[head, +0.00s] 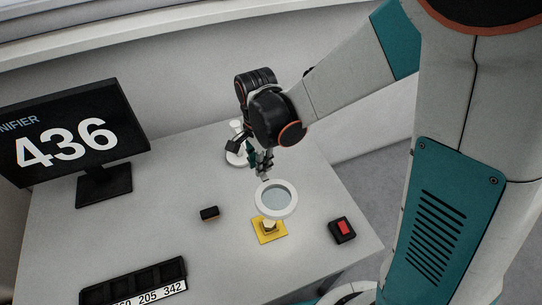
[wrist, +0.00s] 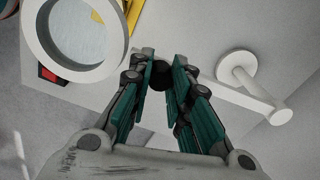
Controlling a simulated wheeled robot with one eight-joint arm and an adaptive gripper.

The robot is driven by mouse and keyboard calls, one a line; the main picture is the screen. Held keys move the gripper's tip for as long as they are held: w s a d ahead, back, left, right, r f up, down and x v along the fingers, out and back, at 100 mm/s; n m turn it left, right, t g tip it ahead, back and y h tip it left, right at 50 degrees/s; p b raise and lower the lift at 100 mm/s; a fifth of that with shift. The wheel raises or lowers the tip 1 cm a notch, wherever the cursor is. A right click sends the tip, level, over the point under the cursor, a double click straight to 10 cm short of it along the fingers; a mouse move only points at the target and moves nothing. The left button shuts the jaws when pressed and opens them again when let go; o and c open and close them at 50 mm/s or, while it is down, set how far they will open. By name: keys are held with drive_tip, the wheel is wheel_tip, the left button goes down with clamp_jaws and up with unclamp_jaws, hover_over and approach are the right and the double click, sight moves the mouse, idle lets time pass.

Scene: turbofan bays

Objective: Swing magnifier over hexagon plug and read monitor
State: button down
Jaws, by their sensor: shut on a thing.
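The magnifier is a white ring (head: 262,208) with a pale lens on a white arm. In the wrist view the ring (wrist: 34,40) is at top left, its arm running right to a white post and base (wrist: 232,60). The hexagon plug (head: 269,225) is pale, on a yellow plate (head: 261,238); in the head view the ring sits just above it, overlapping its back edge. My gripper (head: 264,172) is shut on the magnifier's dark handle knob (wrist: 162,76), behind the ring. The monitor (head: 70,140) shows a large white "436" and the cut-off word "NIFIER".
A black box with a red button (head: 343,228) stands right of the plate. A small black block (head: 209,213) lies to its left. A black slotted rack (head: 130,282) with a number strip is at the front. The table (head: 185,175) is clear between monitor and block.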

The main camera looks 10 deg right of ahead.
drive_tip(key=shift+s+a+m, duration=0.15)
drive_tip(key=shift+a+m, duration=0.35)
drive_tip(key=shift+a, duration=0.3)
drive_tip(key=c, duration=1.4)
unclamp_jaws()
drive_tip(key=shift+a, duration=0.15)
drive_tip(key=shift+c, duration=0.2)
